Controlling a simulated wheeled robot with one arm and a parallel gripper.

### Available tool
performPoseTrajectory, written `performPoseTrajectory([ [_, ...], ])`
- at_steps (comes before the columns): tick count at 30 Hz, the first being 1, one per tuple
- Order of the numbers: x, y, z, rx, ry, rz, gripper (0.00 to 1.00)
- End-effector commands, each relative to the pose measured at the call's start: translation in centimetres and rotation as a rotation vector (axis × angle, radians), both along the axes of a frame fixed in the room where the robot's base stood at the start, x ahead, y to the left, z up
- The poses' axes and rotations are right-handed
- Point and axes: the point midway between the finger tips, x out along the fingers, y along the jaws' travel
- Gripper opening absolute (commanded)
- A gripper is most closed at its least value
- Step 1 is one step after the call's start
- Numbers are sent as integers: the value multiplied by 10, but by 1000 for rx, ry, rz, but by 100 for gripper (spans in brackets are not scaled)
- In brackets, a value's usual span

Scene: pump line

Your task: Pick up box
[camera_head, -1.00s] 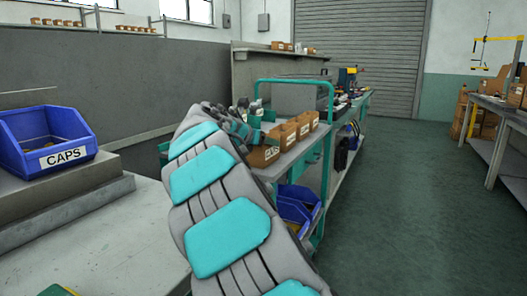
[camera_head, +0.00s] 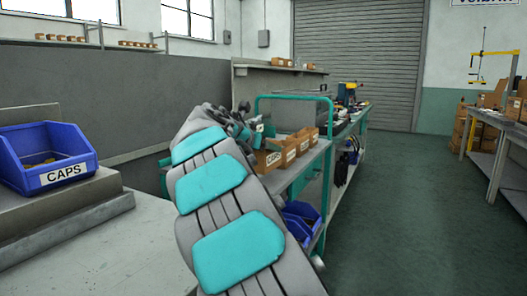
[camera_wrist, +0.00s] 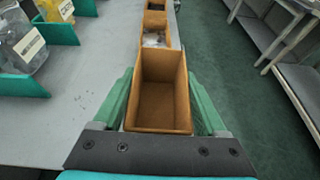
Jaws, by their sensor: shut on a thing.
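An open-topped brown box (camera_wrist: 160,92) is between the two green fingers of my gripper (camera_wrist: 160,78) in the wrist view. The fingers press on its left and right sides, and its visible inside looks empty. In the head view, a brown box with a white label (camera_head: 268,160) is the nearest in a row on the grey-topped cart (camera_head: 307,172). My arm partly covers that area, and the fingers cannot be made out there. Whether the held box touches the cart top is unclear.
More brown boxes (camera_wrist: 156,32) stand in line beyond the held one. The cart has a teal rail (camera_head: 329,130). A blue CAPS bin (camera_head: 45,160) sits at far left. Open floor (camera_head: 420,220) lies to the right.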

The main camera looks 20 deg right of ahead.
Motion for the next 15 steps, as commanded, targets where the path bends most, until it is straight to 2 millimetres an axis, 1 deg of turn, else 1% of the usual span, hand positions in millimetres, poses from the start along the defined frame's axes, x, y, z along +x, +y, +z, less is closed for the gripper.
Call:
performPoseTrajectory([
  [8, -24, 1, 2, 0, 2, -1, 22],
  [11, -37, 1, 5, -1, -2, 1, 22],
  [15, -62, 2, 6, 1, -1, 1, 22],
])
